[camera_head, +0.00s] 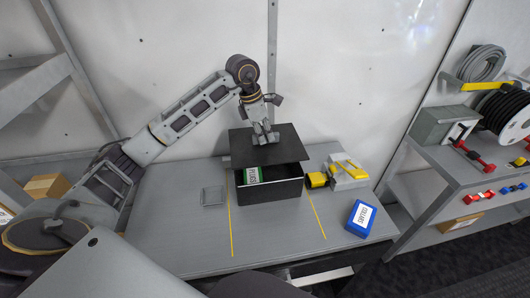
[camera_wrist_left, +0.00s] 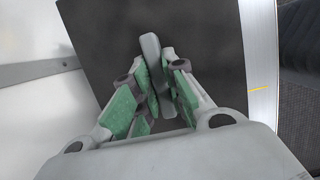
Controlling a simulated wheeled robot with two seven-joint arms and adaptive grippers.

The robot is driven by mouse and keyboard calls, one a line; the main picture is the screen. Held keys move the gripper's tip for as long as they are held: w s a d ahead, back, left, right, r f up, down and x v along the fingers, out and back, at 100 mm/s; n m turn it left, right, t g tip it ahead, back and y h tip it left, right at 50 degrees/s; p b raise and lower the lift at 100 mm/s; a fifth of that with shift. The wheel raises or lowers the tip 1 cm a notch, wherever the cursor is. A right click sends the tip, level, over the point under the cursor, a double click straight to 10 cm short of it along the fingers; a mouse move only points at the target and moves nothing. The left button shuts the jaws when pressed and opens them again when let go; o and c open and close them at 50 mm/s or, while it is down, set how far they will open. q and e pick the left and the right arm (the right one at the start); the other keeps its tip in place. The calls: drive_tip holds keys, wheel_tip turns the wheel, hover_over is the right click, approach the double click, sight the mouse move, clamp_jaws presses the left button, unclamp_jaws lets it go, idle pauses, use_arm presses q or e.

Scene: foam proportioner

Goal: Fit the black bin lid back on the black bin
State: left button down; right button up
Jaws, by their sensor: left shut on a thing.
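The black bin (camera_head: 270,190) stands on the grey table between two yellow lines. A green and white packet (camera_head: 254,174) shows inside it through the open front part. The black bin lid (camera_head: 242,148) is above the back of the bin, shifted a little left, with a gap at the front. I cannot tell whether it touches the rim. My left gripper (camera_head: 265,138) is shut on the lid's grey handle; in the left wrist view the handle (camera_wrist_left: 151,48) stands between the green-padded fingers, with the dark lid (camera_wrist_left: 95,30) beyond. My right gripper is not in view.
A small grey tray (camera_head: 213,196) lies left of the bin. A blue box (camera_head: 361,219) sits near the right table edge. A wall rises behind.

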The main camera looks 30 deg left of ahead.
sight(265, 151)
use_arm(q)
drive_tip(key=shift+f, duration=1.85)
drive_tip(key=shift+f, duration=0.15)
drive_tip(key=shift+f+p, duration=0.55)
drive_tip(key=shift+f, duration=1.2)
drive_tip(key=shift+f, duration=0.15)
drive_tip(key=c, duration=1.5)
unclamp_jaws()
drive_tip(key=shift+o, duration=0.2)
drive_tip(key=shift+b+v, duration=0.7)
drive_tip(key=shift+v, duration=5.45)
